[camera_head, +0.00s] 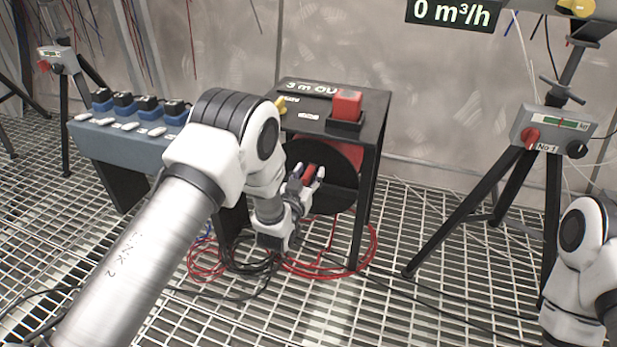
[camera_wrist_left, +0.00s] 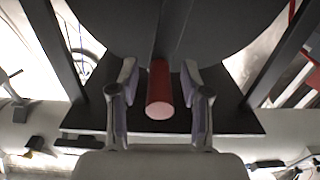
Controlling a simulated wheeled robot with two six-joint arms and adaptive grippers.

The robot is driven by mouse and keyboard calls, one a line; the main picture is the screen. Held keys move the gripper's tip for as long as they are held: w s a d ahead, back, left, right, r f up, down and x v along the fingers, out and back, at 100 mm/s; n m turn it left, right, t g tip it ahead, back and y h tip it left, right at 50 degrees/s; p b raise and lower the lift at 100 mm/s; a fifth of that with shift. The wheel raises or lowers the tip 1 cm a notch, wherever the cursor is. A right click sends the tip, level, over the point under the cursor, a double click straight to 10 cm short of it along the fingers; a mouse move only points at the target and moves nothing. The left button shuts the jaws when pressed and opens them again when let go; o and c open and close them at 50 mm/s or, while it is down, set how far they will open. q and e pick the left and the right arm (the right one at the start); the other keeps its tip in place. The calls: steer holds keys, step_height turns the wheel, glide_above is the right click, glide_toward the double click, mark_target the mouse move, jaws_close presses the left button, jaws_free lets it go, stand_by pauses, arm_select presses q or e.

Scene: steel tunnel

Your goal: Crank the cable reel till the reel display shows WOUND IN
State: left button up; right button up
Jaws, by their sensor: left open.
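The cable reel (camera_head: 335,165) is a black disc inside a dark frame (camera_head: 372,130), with some red showing behind the disc. The display on the frame's top (camera_head: 312,88) reads "3 m OU", the rest hidden from me. My left gripper (camera_head: 308,175) is at the reel's front, its fingers open on either side of the red crank handle (camera_head: 309,173). In the left wrist view the handle (camera_wrist_left: 160,92) stands between the two fingers (camera_wrist_left: 160,100), with a gap on each side. My right arm (camera_head: 585,250) shows at the right edge; its gripper is out of view.
A red block (camera_head: 347,104) sits on top of the frame. Red cable (camera_head: 355,262) lies coiled on the grating below. A tripod with a control box (camera_head: 555,137) stands at right. A blue-grey bench (camera_head: 115,140) with several battery-like units stands at left.

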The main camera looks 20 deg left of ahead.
arm_select(q)
jaws_close()
steer(key=shift+a+r, duration=0.1)
steer(key=shift+a, duration=0.1)
